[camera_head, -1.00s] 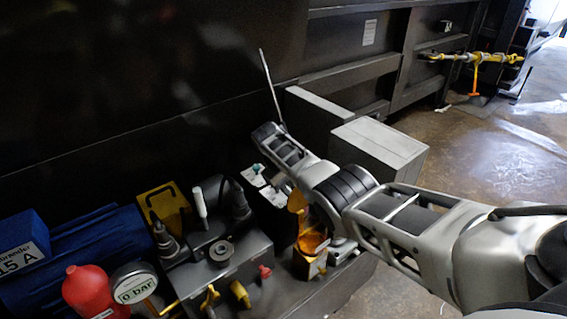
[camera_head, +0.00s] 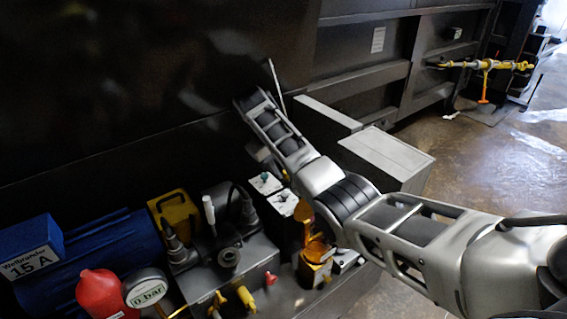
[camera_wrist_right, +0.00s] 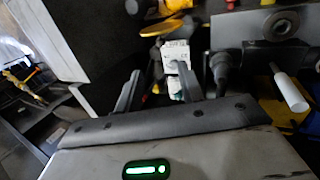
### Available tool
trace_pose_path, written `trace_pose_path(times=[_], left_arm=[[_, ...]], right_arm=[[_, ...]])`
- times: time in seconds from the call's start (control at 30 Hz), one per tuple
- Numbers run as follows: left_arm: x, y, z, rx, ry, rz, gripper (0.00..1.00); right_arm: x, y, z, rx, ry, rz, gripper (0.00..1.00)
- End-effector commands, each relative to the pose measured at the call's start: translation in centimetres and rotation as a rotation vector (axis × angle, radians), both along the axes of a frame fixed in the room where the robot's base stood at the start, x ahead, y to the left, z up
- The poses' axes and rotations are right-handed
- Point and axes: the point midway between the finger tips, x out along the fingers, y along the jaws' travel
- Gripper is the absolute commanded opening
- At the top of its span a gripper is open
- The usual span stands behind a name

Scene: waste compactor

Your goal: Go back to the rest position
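My right arm comes in from the right in the head view and reaches over the hydraulic unit (camera_head: 205,285). Its gripper is mostly hidden behind the arm there. In the right wrist view my right gripper (camera_wrist_right: 157,82) shows two fingers standing apart with nothing held between them. Behind that gap is a white-topped valve block (camera_wrist_right: 175,55) with small print. Two white-topped blocks also show below my arm in the head view, the nearer one (camera_head: 283,205) beside an orange-yellow cap. My left gripper is not in view.
A blue motor (camera_head: 100,255), a red ball-shaped vessel (camera_head: 101,294) and a pressure gauge (camera_head: 145,290) stand at lower left. A grey box (camera_head: 385,157) stands behind my arm. A dark wall (camera_head: 120,80) runs behind. Open floor (camera_head: 485,160) lies to the right.

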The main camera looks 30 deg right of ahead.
Motion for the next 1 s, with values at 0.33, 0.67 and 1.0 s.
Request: trace_pose_path(times=[0.33,0.67,1.0], left_arm=[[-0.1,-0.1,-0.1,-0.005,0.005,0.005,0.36],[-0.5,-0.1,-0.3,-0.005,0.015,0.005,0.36],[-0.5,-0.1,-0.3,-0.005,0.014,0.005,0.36]], right_arm=[[0.0,0.1,-0.4,0.000,-0.003,0.004,0.39],[-3.6,3.8,-12.7,0.062,-0.203,0.173,0.39],[-15.2,12.0,-21.0,0.290,-0.536,0.327,0.39]])
